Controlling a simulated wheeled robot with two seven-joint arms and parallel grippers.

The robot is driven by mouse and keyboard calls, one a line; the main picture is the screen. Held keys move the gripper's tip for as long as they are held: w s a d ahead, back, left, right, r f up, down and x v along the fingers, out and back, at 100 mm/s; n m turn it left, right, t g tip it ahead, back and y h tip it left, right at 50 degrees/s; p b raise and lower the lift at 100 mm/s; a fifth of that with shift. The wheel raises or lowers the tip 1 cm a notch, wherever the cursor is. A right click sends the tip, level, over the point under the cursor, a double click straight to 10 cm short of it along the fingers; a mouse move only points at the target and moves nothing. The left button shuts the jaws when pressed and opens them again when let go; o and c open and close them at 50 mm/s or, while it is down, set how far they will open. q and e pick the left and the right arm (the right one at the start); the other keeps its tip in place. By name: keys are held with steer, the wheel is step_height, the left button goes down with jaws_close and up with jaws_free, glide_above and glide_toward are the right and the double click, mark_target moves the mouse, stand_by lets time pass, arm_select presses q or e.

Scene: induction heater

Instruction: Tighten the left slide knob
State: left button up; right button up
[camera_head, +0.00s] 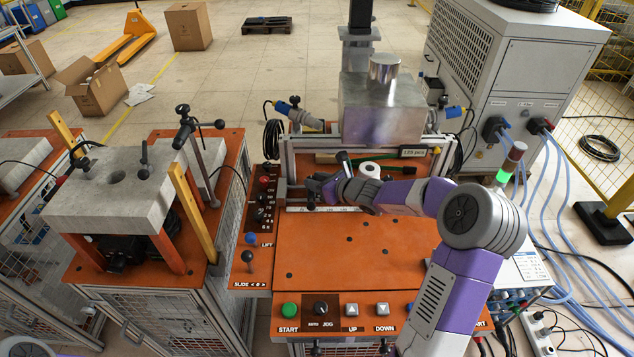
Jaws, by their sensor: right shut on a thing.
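My right arm reaches in from the lower right, across the orange work table (345,255). Its dark gripper (316,188) is at the left end of the slide rail, at the rear of the table. The gripper is shut on the left slide knob, which is mostly hidden by the fingers. A thin dark lever (344,160) stands just behind the gripper, tilted slightly. My left gripper is out of view.
A metal block (382,108) stands on the frame behind the gripper, near a white ring (370,168). A panel with red and black knobs (263,195) lies close left. The front control strip has a green start button (289,310). The orange tabletop's middle is clear.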

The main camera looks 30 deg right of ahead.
steer(key=o, duration=1)
steer(key=shift+s, duration=0.1)
steer(key=p+v, duration=0.1)
steer(key=v, duration=0.6)
steer(key=shift+s+d+p, duration=0.1)
steer(key=shift+s+p, duration=0.1)
steer(key=shift+p, duration=0.2)
